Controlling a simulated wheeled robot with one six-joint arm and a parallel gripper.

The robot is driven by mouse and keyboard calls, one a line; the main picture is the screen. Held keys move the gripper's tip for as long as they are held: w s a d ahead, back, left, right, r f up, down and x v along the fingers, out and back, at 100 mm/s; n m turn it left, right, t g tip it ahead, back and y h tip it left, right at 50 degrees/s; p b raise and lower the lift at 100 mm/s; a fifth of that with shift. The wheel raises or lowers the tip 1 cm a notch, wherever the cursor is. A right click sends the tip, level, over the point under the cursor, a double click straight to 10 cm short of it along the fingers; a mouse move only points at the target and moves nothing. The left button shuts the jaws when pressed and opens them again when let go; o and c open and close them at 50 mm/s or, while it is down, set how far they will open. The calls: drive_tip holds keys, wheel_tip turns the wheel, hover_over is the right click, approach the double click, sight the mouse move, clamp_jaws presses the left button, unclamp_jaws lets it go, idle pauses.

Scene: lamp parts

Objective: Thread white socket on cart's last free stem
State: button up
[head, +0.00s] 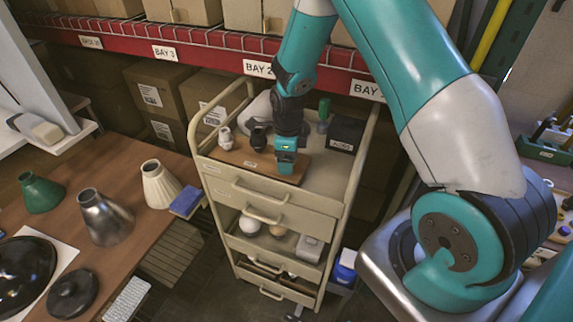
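A beige cart (212,172) stands in the middle with a brown board (236,157) on its top. A white socket (226,138) is upright on the board's left side. A black socket (259,138) stands to its right. My gripper (286,168) points down over the board's right part, to the right of both sockets. Its fingertips are small, and I cannot tell whether they hold anything. I cannot make out a free stem; the gripper and arm cover that part of the board.
A dark box (345,134) and a green bottle-like item (323,114) stand on the cart top at the back right. The left table holds a green shade (41,194), a metal shade (104,218) and a cream shade (160,185). A red shelf beam (205,54) runs behind the cart.

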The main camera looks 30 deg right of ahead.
drive_tip(key=n, duration=0.6)
drive_tip(key=shift+w+n, duration=0.1)
drive_tip(key=shift+n, duration=0.3)
drive_tip(key=n, duration=0.6)
drive_tip(key=shift+w+n, duration=0.15)
drive_tip(key=shift+n, duration=0.25)
drive_tip(key=c, duration=1.1)
drive_tip(key=m, duration=0.6)
drive_tip(key=shift+m, duration=0.4)
drive_tip(key=m, duration=0.7)
drive_tip(key=shift+b, duration=0.3)
